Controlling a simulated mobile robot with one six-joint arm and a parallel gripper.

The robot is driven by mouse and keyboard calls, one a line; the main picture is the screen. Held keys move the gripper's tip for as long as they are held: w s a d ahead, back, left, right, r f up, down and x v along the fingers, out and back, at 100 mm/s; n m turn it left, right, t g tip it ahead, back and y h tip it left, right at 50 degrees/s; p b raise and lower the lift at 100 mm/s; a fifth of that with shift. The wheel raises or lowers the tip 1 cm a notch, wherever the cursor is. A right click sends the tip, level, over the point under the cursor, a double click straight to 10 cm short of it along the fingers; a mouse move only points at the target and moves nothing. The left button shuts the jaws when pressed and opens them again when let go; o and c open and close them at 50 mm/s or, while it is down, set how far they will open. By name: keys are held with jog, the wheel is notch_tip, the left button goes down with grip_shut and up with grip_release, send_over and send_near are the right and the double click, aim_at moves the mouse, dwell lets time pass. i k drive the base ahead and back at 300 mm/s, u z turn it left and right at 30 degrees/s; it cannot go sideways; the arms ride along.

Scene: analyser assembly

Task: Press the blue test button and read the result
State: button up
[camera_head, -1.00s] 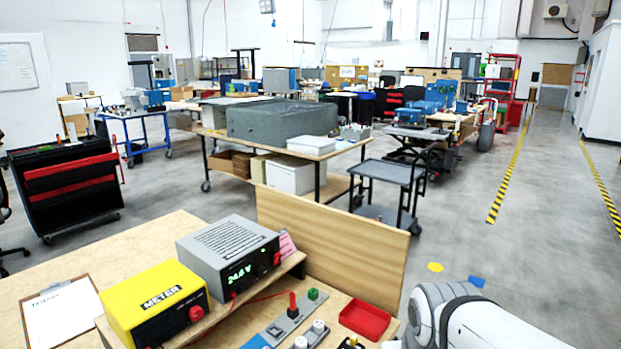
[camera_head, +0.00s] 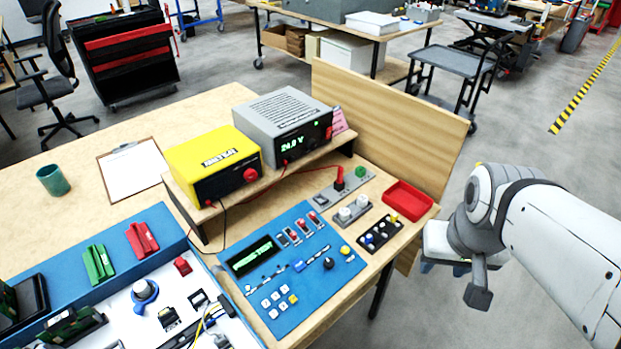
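A blue control panel (camera_head: 318,291) lies on the wooden bench, with a small display (camera_head: 252,256) showing green text too small to read. A small blue part (camera_head: 299,266) sits below the display's right side, near a black knob (camera_head: 328,263) and a yellow button (camera_head: 345,250). I cannot tell whether this blue part is the test button; no label is legible. My arm comes in from the right, beyond the bench edge. Its dark end (camera_head: 478,292), which may be my gripper, hangs clear of the panel; its fingers cannot be made out.
A yellow meter (camera_head: 212,160) and a grey supply (camera_head: 283,120) reading 24.0 V stand on a raised shelf behind the panel. A red tray (camera_head: 408,200) lies at right by an upright wooden board (camera_head: 390,120). An open blue-edged analyser case (camera_head: 120,270) is at lower left.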

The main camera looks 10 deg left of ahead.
aim_at(298, 265)
jog(key=u, duration=1.6)
jog(key=k, duration=0.55)
jog(key=z, duration=0.35)
jog(key=i, duration=0.5)
